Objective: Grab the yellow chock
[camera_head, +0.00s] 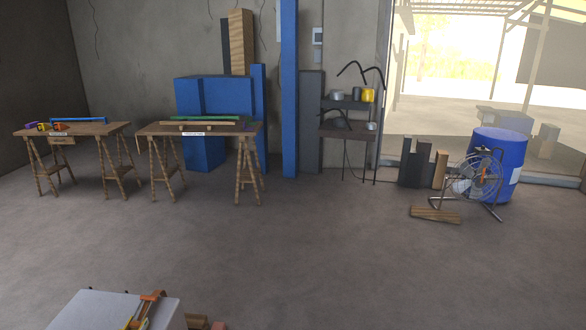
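A small yellow piece (43,126), which looks like the yellow chock, lies near the left end of the far-left trestle table (95,130). It sits between a purple piece (32,125) and an orange piece (60,126). It is too small to make out its exact shape. Neither of my grippers is in view.
A second trestle table (163,129) stands to the right. A white-topped block (85,312) with orange items (148,306) is at the bottom left. A fan (478,180), a blue barrel (498,160) and a plank (435,215) are at right. The middle floor is clear.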

